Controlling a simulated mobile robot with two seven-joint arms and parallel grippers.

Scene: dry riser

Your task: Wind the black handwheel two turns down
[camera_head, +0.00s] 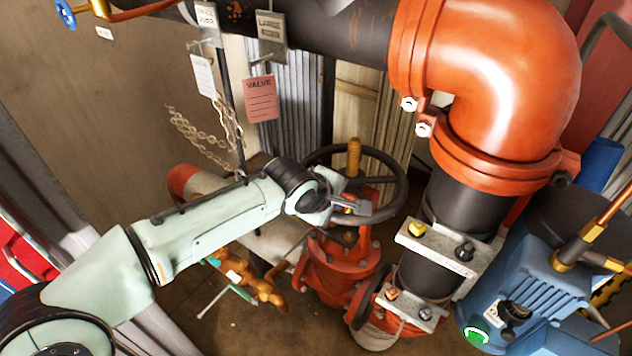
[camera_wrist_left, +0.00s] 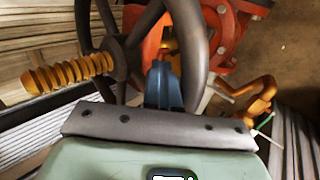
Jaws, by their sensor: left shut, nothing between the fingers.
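The black handwheel (camera_head: 404,186) sits on top of the red valve body (camera_head: 337,262) right of centre in the head view. In the wrist view the wheel's dark rim (camera_wrist_left: 196,55) and the handle (camera_wrist_left: 70,73) are close in front of me. My left gripper (camera_head: 362,208) is at the near part of the wheel. Its blue-grey fingers (camera_wrist_left: 164,85) are shut and empty, among the rim and spokes. I cannot tell whether they touch the wheel. My right gripper is out of view.
A large orange pipe elbow (camera_head: 520,75) and a blue motor unit (camera_head: 530,285) stand to the right. A dark pipe (camera_head: 345,35) crosses above. A chain (camera_head: 200,140) and paper tags (camera_head: 260,98) hang behind my arm. Orange small pipework (camera_head: 262,287) lies below it.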

